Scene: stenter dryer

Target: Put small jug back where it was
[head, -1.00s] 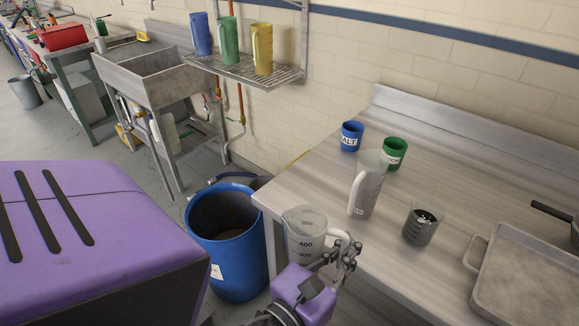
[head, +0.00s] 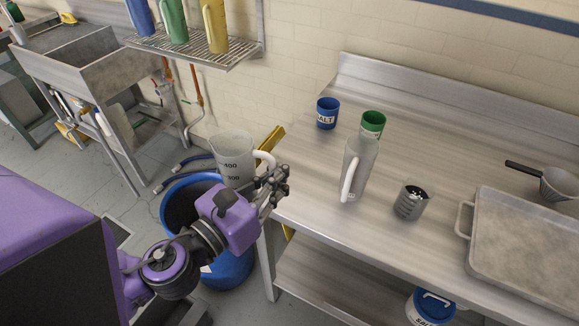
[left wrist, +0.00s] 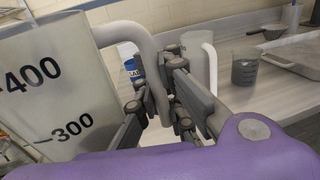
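The small jug (head: 230,150) is translucent with volume marks and a pale handle. It is held in the air by its handle in my left gripper (head: 273,183), over the blue barrel's area, left of the steel table's corner. In the left wrist view the jug (left wrist: 50,95) fills the left side, and its handle (left wrist: 138,42) runs down between the fingers of my left gripper (left wrist: 165,110). The jug looks upright; its base is hidden behind the gripper and arm. My right gripper is not in view.
On the steel table (head: 310,190) stand a taller jug (head: 358,165), a blue cup (head: 327,113), a green cup (head: 373,122), a dark-filled beaker (head: 411,202) and a tray (head: 525,245). A blue barrel (head: 228,272) stands on the floor. A wire shelf (head: 195,50) holds coloured jugs.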

